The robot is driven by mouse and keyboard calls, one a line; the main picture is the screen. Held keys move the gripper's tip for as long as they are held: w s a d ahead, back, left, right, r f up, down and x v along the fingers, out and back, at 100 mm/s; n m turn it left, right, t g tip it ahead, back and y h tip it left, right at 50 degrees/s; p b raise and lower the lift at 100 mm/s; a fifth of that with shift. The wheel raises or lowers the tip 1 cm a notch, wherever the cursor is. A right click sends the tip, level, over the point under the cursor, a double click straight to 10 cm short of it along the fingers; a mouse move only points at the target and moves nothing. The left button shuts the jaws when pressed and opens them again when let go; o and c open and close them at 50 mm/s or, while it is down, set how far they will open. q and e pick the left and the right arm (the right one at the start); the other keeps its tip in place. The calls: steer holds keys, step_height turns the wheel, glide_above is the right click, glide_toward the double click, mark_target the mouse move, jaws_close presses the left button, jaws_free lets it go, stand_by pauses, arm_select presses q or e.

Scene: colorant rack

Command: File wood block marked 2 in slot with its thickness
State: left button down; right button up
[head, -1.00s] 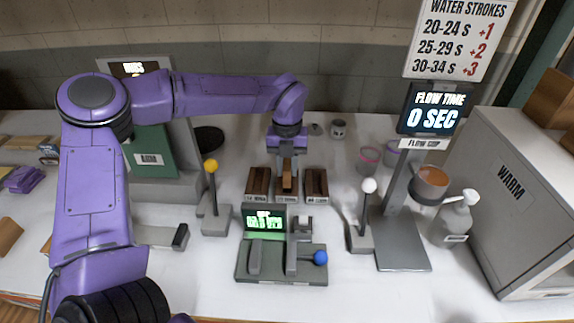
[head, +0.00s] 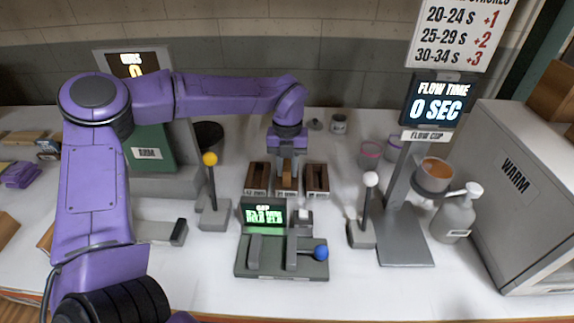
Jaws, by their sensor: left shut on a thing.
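Three dark brown slotted boxes stand side by side behind the gauge: the left slot box (head: 257,179), the middle slot box (head: 287,193) and the right slot box (head: 316,179). Each has a small label on its front, too small to read surely. My left gripper (head: 287,174) points down over the middle box, shut on a wood block (head: 287,182). The block is lighter orange-brown and looks upright, at or inside the middle slot. How deep it sits is hidden by the box and fingers. No number shows on it. My right gripper is not in view.
The gap gauge (head: 282,257) with a green-lit screen and blue knob stands in front of the boxes. A yellow-knobbed lever (head: 210,190) is left and a white-knobbed lever (head: 367,205) right. The flow cup stand (head: 405,250) and warm cabinet (head: 510,190) fill the right.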

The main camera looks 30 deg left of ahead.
mark_target(287, 162)
arm_select(q)
steer(key=shift+f+b, duration=0.3)
steer(key=shift+f, duration=0.15)
steer(key=c, duration=0.8)
jaws_free()
steer(key=shift+r, duration=0.1)
steer(key=r, duration=0.4)
steer(key=r+b, duration=0.1)
steer(key=r, duration=0.4)
steer(key=shift+w+a+r, duration=0.1)
steer(key=shift+w+r, duration=0.1)
steer(key=shift+r, duration=0.5)
steer(key=shift+a, duration=0.1)
